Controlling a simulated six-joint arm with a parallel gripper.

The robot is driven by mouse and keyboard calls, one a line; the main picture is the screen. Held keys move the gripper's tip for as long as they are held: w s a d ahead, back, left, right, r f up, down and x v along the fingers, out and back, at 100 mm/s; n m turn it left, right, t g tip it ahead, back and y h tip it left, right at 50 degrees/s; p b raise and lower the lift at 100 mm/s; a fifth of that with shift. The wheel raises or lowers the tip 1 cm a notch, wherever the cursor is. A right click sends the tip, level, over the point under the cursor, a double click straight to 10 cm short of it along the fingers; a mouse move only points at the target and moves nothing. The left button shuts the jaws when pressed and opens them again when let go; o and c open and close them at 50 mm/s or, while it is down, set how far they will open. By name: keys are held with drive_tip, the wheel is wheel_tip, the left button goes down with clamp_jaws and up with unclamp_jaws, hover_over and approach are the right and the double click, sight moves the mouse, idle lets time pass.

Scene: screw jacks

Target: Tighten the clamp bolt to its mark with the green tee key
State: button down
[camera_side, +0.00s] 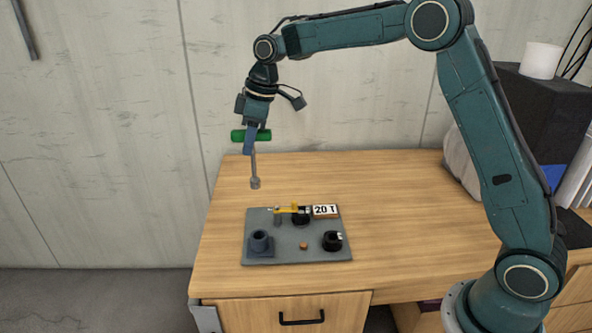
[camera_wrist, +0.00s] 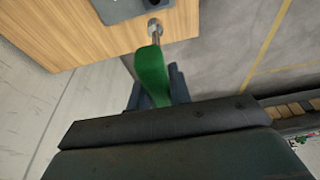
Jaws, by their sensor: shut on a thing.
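My gripper (camera_side: 250,142) is shut on the green handle of the tee key (camera_side: 264,135). The key's grey shank hangs down, slightly tilted, and its socket end is in the air above the back left of the grey plate (camera_side: 285,257). In the wrist view the green handle (camera_wrist: 151,75) sits between the fingers (camera_wrist: 158,90), with the socket end beyond it near the table edge. A small copper-brown bolt head (camera_side: 304,245) is on the plate's front middle; I cannot tell surely that it is the clamp bolt. No mark can be made out.
The plate also bears a blue-grey cup-like holder (camera_side: 260,242), a black round part (camera_side: 333,240), another black part under a yellow bar (camera_side: 290,209), and a "20 T" sign (camera_side: 325,211). The wooden table (camera_side: 420,220) is clear right of the plate. A wall stands behind.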

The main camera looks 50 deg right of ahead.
drive_tip(key=w+d+f+m, duration=0.3)
drive_tip(key=d+f, duration=0.2)
drive_tip(key=d, duration=0.5)
drive_tip(key=shift+f+t+h, duration=0.3)
drive_tip(key=shift+f, duration=0.1)
wheel_tip(320, 180, down, 7)
drive_tip(key=n+g+y, duration=0.1)
drive_tip(key=n+g, duration=0.1)
drive_tip(key=n, duration=0.7)
drive_tip(key=shift+a, duration=0.15)
drive_tip(key=shift+s+y, duration=0.1)
drive_tip(key=shift+y, duration=0.2)
drive_tip(key=shift+f, duration=0.75)
idle(0.8)
